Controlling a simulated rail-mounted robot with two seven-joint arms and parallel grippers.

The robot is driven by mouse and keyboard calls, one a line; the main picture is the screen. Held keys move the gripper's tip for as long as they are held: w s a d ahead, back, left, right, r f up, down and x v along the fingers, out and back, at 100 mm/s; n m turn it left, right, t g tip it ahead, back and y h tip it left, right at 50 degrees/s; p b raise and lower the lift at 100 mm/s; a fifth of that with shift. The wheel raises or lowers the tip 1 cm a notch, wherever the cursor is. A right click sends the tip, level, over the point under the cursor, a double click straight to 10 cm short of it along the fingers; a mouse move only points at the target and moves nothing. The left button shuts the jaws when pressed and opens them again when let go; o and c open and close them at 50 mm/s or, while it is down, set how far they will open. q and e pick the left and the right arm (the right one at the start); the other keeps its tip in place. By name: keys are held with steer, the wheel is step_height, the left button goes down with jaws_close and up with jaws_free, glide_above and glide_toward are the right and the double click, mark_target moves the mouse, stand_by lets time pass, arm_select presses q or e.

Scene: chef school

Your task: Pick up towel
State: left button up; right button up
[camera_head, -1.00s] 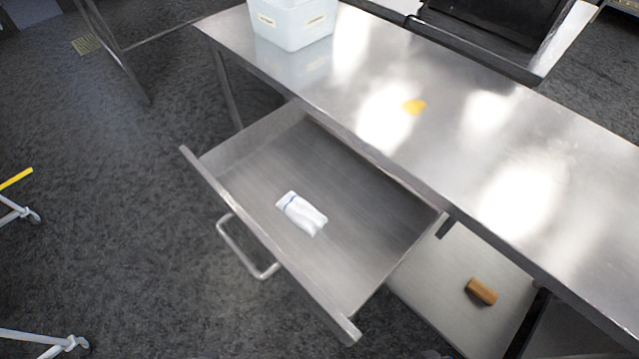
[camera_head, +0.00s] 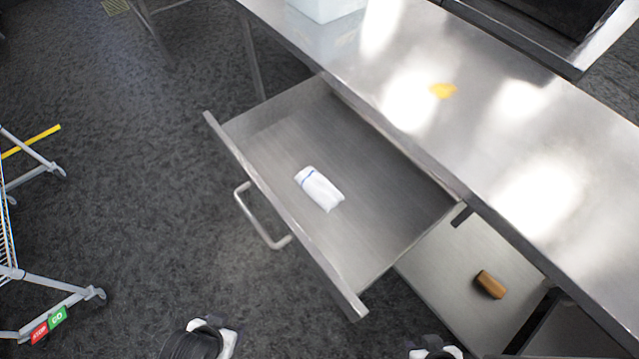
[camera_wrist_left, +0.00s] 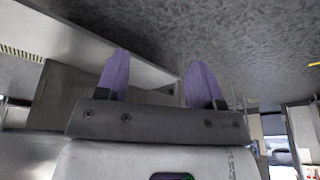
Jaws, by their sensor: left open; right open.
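A small folded white towel (camera_head: 320,190) with a blue stripe lies on the bottom of an open metal drawer (camera_head: 385,195) in the head view. It lies near the drawer's front wall. My left gripper (camera_wrist_left: 160,78) shows in the left wrist view with its two purple fingers apart and nothing between them. The towel cannot be made out in that view. At the bottom edge of the head view, black and white parts of my two arms show below the drawer, apart from the towel. No right gripper fingers are visible.
The drawer has a bar handle (camera_head: 258,222) and hangs under a steel table (camera_head: 400,75) with a pale container (camera_head: 327,8) and a yellow spot (camera_head: 442,90). A brown object (camera_head: 490,284) lies on the lower shelf (camera_head: 450,270). A cart (camera_head: 45,300) stands left; floor between is clear.

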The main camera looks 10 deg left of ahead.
arm_select(q)
steer(key=o, duration=0.5)
steer(key=shift+d, duration=0.15)
